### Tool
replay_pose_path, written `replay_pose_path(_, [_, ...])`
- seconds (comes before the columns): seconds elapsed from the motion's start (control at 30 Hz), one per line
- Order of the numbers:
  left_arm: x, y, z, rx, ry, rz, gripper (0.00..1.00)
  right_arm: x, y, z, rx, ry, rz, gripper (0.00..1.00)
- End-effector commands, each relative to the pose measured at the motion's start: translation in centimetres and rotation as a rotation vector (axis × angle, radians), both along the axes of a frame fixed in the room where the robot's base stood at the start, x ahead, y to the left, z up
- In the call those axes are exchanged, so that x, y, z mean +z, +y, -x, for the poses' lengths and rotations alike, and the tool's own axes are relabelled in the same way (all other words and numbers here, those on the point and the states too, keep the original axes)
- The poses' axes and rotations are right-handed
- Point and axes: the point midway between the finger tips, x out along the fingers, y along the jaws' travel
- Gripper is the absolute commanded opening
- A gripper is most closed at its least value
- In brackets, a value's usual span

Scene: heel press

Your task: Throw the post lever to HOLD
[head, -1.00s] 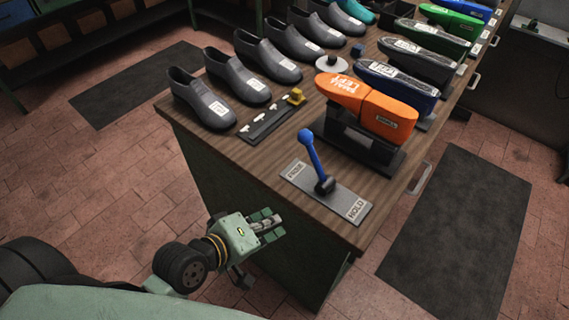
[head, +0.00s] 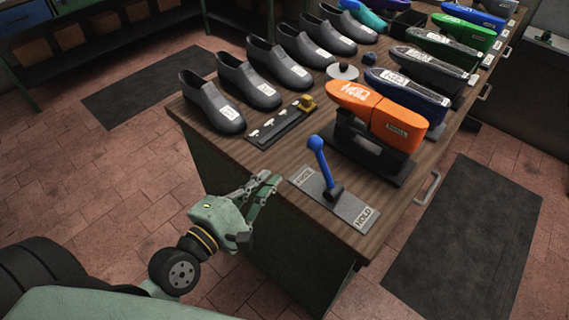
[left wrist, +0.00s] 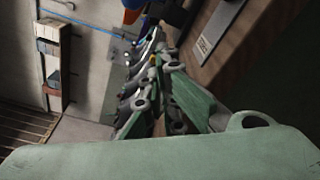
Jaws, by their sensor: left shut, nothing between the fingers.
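The post lever has a blue handle (head: 321,163) with a round knob, rising from a dark pivot on a grey plate (head: 349,206). The plate lies at the near corner of the wooden bench. The handle leans toward the far-left label, which is hard to read, and away from the HOLD label (head: 365,217). My left gripper (head: 272,182) is at the bench's left edge, left of the plate and apart from the lever. Its fingers are shut and empty. In the left wrist view, part of the plate (left wrist: 219,28) shows at upper right. My right gripper is not in view.
An orange shoe last (head: 374,113) on a dark stand is just behind the lever. Dark mats (head: 463,240) lie on the tiled floor.

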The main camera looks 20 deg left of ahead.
Motion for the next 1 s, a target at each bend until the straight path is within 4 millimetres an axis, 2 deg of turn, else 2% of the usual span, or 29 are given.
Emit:
replay_pose_path(0.17, [0.2, -0.5, -2.1, 0.001, -0.004, 0.002, 0.00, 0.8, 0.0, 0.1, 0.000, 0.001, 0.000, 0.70])
replay_pose_path(0.57, [-0.3, -2.2, -9.6, -0.001, -0.002, 0.000, 0.00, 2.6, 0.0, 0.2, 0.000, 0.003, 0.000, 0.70])
replay_pose_path(0.8, [1.1, -4.6, -7.8, -0.001, 0.002, 0.001, 0.00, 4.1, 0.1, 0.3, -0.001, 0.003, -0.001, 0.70])
replay_pose_path(1.0, [1.3, -5.1, -7.5, 0.000, 0.001, -0.001, 0.00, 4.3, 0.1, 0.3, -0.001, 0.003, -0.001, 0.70])
